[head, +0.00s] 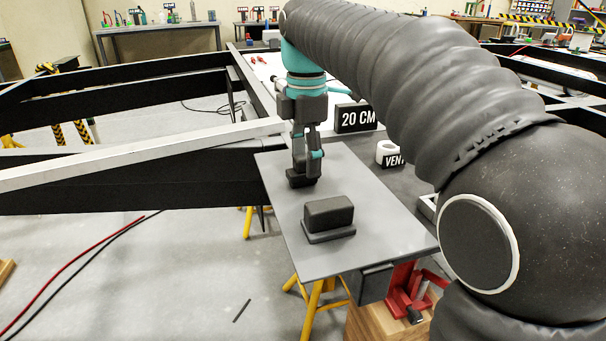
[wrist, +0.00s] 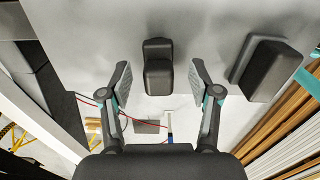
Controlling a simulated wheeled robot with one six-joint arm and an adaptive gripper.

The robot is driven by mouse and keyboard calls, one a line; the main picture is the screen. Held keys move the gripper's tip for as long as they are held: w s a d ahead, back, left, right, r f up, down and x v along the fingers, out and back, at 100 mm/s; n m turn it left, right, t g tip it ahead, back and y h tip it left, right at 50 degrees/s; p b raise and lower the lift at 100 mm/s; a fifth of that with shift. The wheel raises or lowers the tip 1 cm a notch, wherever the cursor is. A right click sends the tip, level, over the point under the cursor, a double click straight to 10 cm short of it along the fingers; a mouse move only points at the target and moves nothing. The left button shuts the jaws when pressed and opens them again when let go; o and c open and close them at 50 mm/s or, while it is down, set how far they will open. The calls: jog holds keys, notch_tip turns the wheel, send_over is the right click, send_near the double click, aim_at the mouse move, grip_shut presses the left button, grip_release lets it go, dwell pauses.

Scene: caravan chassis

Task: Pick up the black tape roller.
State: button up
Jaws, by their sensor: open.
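The small black object that I take for the black tape roller (head: 300,180) stands on the grey plate (head: 375,225), close to its far left edge. In the wrist view the roller (wrist: 158,75) shows as a dark, rounded, two-part shape between my two fingers, with a gap on each side. My gripper (head: 306,160) points down right over it in the head view and hides part of it. In the wrist view my gripper (wrist: 162,72) is open, its fingers apart and empty. I cannot tell how far the fingertips are above the plate.
A larger dark block on a flat base (head: 328,215) stands on the plate nearby, to the right of my gripper in the wrist view (wrist: 268,70). A pale chassis rail (head: 130,158) runs left.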

aim_at(305, 170)
notch_tip(305, 170, down, 3)
jog(key=shift+a+f, duration=0.1)
jog(key=shift+f, duration=0.05)
grip_shut()
dwell(0.4)
jog(key=shift+r, duration=0.6)
jog(key=r, duration=0.2)
jog(key=d+r, duration=0.1)
jog(key=shift+w+r+p, duration=0.1)
jog(key=shift+r+p, duration=0.2)
jog(key=shift+r, duration=0.1)
jog(key=d+r+p, duration=0.1)
jog(key=d+r, duration=0.5)
jog(key=d, duration=0.4)
jog(key=shift+d, duration=0.35)
